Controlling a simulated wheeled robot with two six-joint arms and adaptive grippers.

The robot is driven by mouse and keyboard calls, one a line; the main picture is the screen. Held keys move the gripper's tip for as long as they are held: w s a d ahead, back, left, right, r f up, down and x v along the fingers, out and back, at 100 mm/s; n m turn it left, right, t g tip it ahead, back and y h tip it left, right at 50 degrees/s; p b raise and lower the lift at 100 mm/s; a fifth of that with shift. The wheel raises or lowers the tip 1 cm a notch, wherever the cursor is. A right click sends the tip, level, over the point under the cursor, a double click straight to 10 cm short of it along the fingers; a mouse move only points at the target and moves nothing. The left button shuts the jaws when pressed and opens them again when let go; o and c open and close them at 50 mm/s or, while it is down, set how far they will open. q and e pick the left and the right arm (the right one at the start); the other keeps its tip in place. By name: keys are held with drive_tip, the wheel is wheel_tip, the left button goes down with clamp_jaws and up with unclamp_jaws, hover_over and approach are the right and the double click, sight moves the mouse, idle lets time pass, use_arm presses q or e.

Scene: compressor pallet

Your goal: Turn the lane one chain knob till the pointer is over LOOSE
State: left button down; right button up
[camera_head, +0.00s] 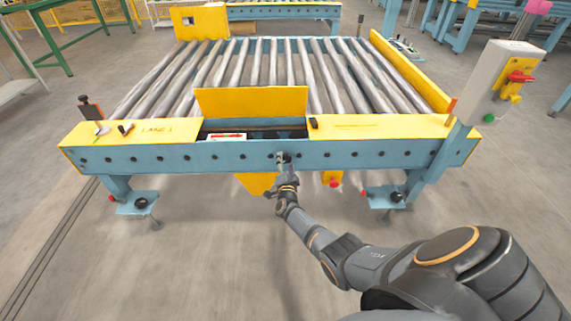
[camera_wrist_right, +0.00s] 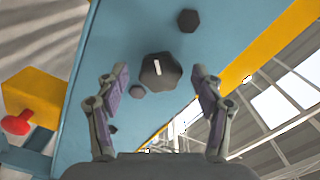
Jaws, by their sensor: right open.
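The chain knob (camera_wrist_right: 160,70) is a dark, many-sided knob with a white pointer line. In the right wrist view it sits on the blue beam, with its pointer running nearly up and down in the picture, tilted slightly. My right gripper (camera_wrist_right: 160,84) is open, with one finger on each side of the knob and visible gaps to both. In the head view my right gripper (camera_head: 284,165) is at the front face of the blue beam (camera_head: 220,157) and largely covers the knob. No LOOSE lettering is readable in either view. My left gripper is not in view.
The roller conveyor (camera_head: 260,62) carries a yellow plate marked LANE 1 (camera_head: 157,131) at its left end. An upright yellow panel (camera_head: 250,102) stands above the beam. A grey box with a red switch (camera_head: 520,77) is at the right. Another dark bolt or knob (camera_wrist_right: 188,20) is near the chain knob.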

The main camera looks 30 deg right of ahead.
drive_tip(key=v, duration=1.2)
